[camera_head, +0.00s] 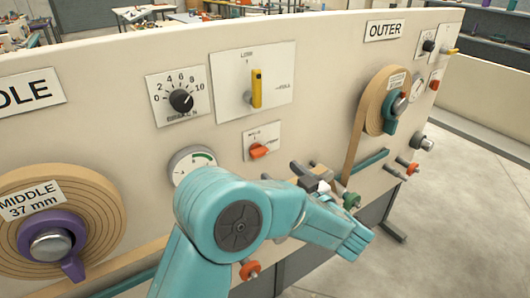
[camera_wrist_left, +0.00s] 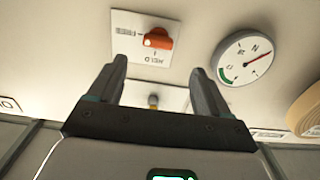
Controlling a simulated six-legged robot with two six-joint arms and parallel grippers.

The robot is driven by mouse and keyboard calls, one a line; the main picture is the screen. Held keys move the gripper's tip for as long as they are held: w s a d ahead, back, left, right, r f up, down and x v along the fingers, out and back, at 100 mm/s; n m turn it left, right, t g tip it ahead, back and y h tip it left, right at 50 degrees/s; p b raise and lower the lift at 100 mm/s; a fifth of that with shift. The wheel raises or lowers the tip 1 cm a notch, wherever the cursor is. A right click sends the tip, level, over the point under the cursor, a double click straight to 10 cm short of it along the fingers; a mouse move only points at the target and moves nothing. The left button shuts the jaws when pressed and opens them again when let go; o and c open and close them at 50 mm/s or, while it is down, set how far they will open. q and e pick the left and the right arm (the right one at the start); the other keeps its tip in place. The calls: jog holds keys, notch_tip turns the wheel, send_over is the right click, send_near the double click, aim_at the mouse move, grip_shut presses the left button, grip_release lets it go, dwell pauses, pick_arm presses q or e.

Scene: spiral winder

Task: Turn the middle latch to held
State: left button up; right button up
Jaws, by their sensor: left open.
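The middle latch (camera_head: 259,150) is an orange knob on a white plate on the cream panel. In the left wrist view the latch (camera_wrist_left: 157,39) shows upside down, with its white mark toward the FREE label and the HELD label below. My left gripper (camera_head: 310,178) is below and right of the latch in the head view, beyond my teal forearm, and is partly hidden. In the wrist view its two fingers (camera_wrist_left: 158,68) are spread and empty, with the latch beyond their tips. They look apart from it. My right gripper is not in view.
A gauge (camera_head: 190,164) sits left of the latch, and a yellow lever (camera_head: 256,88) stands above it. A black dial (camera_head: 181,100) is at upper left. The middle spool (camera_head: 100,217) is at far left; the outer spool (camera_head: 371,105) is to the right.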

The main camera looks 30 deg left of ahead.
aim_at(262, 155)
pick_arm(q)
jog(key=p+x, duration=0.1)
jog(key=x, duration=0.7)
jog(key=shift+w+a, duration=0.1)
jog(key=shift+a, duration=0.2)
jog(key=shift+w+a+f, duration=0.1)
jog(key=shift+w+a, duration=0.3)
jog(key=shift+w, duration=0.05)
jog(key=shift+s, duration=0.1)
jog(key=c, duration=1)
